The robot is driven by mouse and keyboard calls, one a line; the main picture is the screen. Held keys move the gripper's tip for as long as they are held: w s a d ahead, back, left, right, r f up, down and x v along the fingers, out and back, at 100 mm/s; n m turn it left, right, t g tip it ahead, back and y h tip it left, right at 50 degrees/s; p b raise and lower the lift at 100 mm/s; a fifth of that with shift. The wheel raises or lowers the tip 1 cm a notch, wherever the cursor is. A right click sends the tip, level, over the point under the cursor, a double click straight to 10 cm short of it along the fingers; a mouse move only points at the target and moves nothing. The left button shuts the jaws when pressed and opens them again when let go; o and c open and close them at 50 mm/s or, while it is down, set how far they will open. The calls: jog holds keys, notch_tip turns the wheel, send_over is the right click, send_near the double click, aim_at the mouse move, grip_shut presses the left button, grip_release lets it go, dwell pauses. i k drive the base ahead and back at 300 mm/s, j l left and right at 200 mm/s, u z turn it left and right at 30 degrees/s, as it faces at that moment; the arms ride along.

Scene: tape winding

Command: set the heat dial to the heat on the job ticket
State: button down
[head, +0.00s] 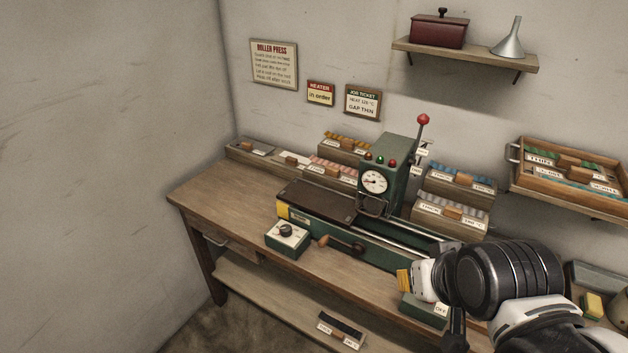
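The job ticket (363,102) hangs on the back wall. Its small print seems to read heat 120 °C, gap thin; the number is not sharp. A pale-topped green box with a black knob (286,230), which looks like the heat dial, sits at the bench's front edge, left of the crank. Its marks and setting are too small to read. A round white gauge (375,182) is on the green press. My gripper (428,287) is at the lower right, well right of the knob and apart from it. A yellow-orange piece shows at its tip; its finger opening is unclear.
A wooden-handled crank (342,244) juts from the press front near the knob box. A box marked OFF (437,309) is partly hidden by my gripper. Label-fronted holders (450,214) stand behind the press. The bench's left end (215,195) is clear.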

aim_at(285, 230)
jog(key=i+j+z, duration=0.15)
jog(key=j, duration=0.25)
jog(key=i+j+z, duration=0.15)
jog(key=j, duration=0.2)
jog(key=i+j+z, duration=0.15)
jog(key=j, duration=0.25)
jog(key=k, duration=0.05)
